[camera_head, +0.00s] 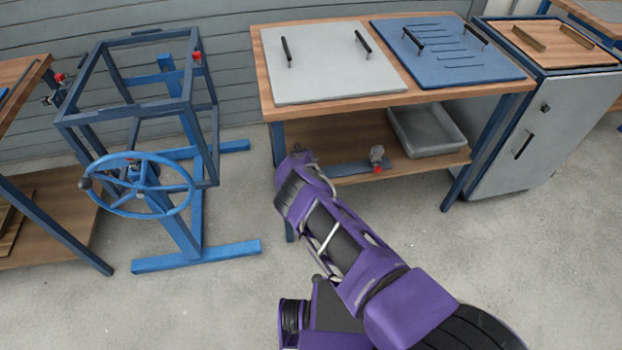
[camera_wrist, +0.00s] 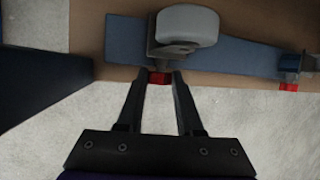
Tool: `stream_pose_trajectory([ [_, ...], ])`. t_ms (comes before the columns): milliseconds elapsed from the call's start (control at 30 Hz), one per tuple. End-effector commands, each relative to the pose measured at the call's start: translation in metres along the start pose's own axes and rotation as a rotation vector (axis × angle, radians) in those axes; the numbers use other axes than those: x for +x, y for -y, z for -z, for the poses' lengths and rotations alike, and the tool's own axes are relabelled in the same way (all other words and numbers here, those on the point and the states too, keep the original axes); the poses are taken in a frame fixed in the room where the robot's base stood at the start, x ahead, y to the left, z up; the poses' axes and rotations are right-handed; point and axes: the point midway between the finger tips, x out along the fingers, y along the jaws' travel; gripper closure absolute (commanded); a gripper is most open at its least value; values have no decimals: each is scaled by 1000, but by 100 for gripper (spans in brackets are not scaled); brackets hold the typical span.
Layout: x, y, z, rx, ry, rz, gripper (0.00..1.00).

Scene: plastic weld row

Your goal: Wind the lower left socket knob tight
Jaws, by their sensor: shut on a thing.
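In the wrist view the red lower left socket knob (camera_wrist: 159,79) sits between the two fingertips of my gripper (camera_wrist: 160,76), which is shut on it. A pale grey caster wheel (camera_wrist: 187,25) stands just above the knob on the flat blue bar (camera_wrist: 240,50). A second red knob (camera_wrist: 288,87) is under the socket at the bar's right end. In the head view the blue bar (camera_head: 345,169) lies on the lower shelf, with the right red knob (camera_head: 378,170) visible. My arm hides the left knob and my fingertips there.
The wooden lower shelf (camera_head: 440,161) holds a grey tray (camera_head: 428,130) to the right. A dark blue table leg (camera_wrist: 40,85) stands close on the left in the wrist view. A blue frame with a handwheel (camera_head: 138,184) stands to the left. The floor in front is clear.

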Motion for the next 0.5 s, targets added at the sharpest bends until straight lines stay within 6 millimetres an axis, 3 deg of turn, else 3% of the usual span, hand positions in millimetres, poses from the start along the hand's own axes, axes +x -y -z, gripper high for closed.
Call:
stream_pose_trajectory([
  [233, 1, 1, 1, 1, -2, 0, 100],
  [267, 1, 1, 1, 1, -2, 0, 59],
  [400, 0, 0, 1, 1, -1, -1, 34],
  [500, 0, 0, 0, 1, -1, -1, 34],
])
